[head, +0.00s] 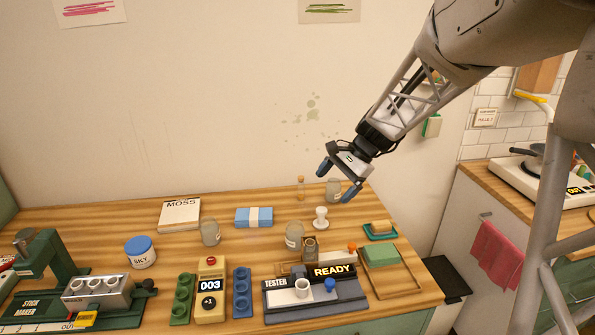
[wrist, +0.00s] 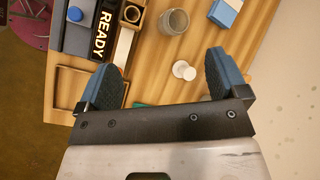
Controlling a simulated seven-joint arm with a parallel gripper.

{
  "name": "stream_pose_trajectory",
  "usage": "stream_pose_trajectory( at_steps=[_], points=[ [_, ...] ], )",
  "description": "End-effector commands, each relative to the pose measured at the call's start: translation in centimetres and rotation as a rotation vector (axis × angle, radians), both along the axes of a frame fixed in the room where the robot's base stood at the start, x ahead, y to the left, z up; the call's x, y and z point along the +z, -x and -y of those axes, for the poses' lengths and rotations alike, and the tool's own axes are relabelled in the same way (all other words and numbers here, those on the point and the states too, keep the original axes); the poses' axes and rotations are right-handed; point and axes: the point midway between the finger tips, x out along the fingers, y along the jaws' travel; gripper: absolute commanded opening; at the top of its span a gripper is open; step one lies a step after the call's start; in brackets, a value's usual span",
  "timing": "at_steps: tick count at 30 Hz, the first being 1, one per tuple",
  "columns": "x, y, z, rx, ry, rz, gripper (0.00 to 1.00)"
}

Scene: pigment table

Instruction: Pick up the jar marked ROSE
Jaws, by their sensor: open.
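No label reading ROSE can be made out. One jar with a blue lid (head: 139,245) reads SKY. Clear glass jars stand at mid-table left (head: 210,234), nearer the tester (head: 294,238) and at the back right (head: 333,186); their labels are too small to read or turned away. My gripper (head: 336,181) is open and empty, above the table's back right, overlapping the back jar in the head view. In the wrist view my gripper (wrist: 163,82) spans bare wood and a white knobbed stamp (wrist: 184,70); a glass jar (wrist: 173,22) lies beyond the fingertips.
The white stamp (head: 320,219) and a small corked bottle (head: 301,189) stand near the back jar. A blue-and-white block (head: 254,217) lies mid-table.

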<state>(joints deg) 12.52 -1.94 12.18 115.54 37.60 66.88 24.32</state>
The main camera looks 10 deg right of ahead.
Motion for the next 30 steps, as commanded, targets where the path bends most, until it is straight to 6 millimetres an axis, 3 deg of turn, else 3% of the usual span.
stream_pose_trajectory(
  at_steps=[12, 30],
  points=[
    [-4.5, -9.3, 3.8, -0.220, -0.193, -0.136, 0.92],
    [-13.1, -20.6, 11.1, -0.510, -0.478, -0.317, 0.92]
  ],
)
